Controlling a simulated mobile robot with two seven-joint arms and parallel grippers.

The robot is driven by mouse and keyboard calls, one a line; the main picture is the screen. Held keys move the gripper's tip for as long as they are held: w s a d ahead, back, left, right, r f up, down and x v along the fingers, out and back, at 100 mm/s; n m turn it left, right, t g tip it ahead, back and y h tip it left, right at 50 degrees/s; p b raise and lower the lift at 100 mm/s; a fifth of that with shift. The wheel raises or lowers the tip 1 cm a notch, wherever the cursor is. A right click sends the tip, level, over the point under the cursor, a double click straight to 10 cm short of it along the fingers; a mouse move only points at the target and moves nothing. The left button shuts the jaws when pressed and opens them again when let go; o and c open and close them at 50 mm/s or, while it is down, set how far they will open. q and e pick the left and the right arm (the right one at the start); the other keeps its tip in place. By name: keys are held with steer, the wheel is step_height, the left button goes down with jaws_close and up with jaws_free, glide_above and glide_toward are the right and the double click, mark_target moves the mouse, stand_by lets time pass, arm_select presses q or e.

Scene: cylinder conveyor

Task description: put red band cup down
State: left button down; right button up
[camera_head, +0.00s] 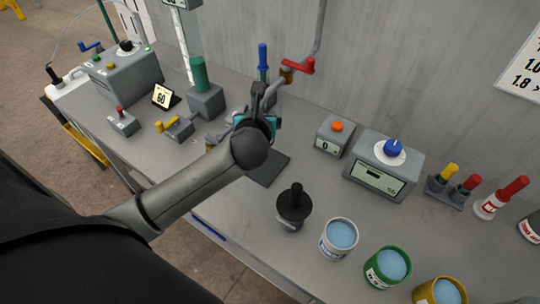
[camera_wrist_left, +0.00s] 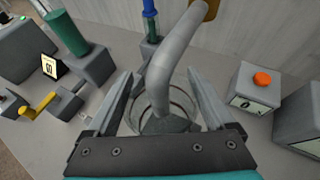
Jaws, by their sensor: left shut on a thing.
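My left gripper (camera_head: 264,98) is at the back of the table, beneath a grey pipe with a red handle (camera_head: 300,66). In the left wrist view my left gripper (camera_wrist_left: 165,100) has its fingers on either side of a clear round cup (camera_wrist_left: 140,112), which it holds. The grey pipe (camera_wrist_left: 172,65) crosses in front of the cup and hides part of it. No red band shows on the cup, and its base is hidden. The head view hides the cup behind my wrist. My right gripper is not in view.
A dark square mat (camera_head: 268,170) lies right of my wrist. A grey box with an orange button (camera_head: 333,135) and a blue-knobbed box (camera_head: 385,165) stand further right. Cups with white (camera_head: 338,240), green (camera_head: 387,268) and yellow (camera_head: 440,292) rims stand in front. A green cylinder (camera_head: 199,75) stands left.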

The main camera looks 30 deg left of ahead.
arm_select(q)
step_height(320, 180, down, 10)
steer(key=b, duration=0.3)
steer(key=shift+r, duration=0.2)
steer(key=shift+f, duration=0.2)
jaws_free()
steer(key=shift+r, duration=0.2)
steer(key=p+v, duration=0.2)
steer(key=v, duration=1)
